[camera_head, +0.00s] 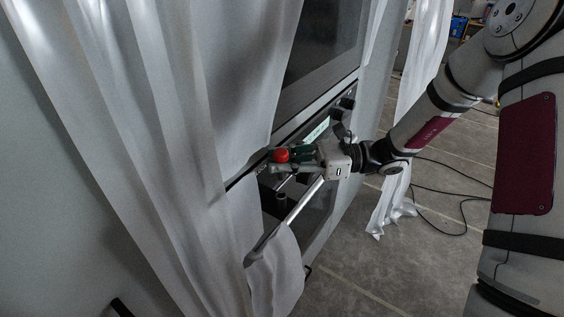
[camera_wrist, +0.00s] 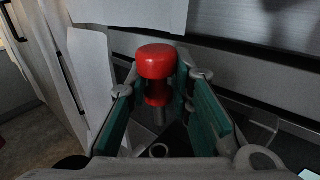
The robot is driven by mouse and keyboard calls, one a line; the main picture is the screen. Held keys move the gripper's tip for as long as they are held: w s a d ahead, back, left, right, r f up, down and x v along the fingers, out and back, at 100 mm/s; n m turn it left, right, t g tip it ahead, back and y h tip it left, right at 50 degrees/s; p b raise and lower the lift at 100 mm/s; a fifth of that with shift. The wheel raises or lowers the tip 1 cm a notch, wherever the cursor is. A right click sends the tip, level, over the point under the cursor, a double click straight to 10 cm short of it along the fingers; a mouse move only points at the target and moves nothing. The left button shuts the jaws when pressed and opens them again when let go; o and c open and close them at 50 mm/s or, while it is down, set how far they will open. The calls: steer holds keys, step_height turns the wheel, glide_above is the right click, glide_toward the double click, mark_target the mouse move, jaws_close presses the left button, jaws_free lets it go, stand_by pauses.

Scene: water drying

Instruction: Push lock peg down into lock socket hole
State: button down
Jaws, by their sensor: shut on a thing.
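The lock peg (camera_wrist: 156,62) has a red mushroom-shaped head, with a narrower red part and a grey shaft below it. In the wrist view it stands between the green-padded fingers of my gripper (camera_wrist: 158,92), at their far ends. In the head view the red peg head (camera_head: 281,155) shows at the fingertips of my gripper (camera_head: 287,160), in front of the cabinet opening. A small grey ring (camera_wrist: 160,150) lies below and nearer in the wrist view; I cannot tell whether it is the lock socket hole. The shaft's lower end is hard to make out.
White curtains (camera_head: 165,130) hang at the left, close to my gripper. A drawer-like cabinet front with a pale bar (camera_head: 300,202) lies below, with a dark cylinder (camera_head: 281,202) inside. The floor (camera_head: 345,265) at the right is open, with black cables (camera_head: 450,200).

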mark_target(282, 179)
stand_by(1.8)
steer(key=shift+f+b, duration=0.3)
steer(key=shift+f, duration=2.3)
steer(key=c, duration=1.3)
jaws_free()
steer(key=shift+c, duration=0.2)
steer(key=shift+d, duration=0.1)
steer(key=d, duration=1.2)
steer(key=shift+a, duration=0.1)
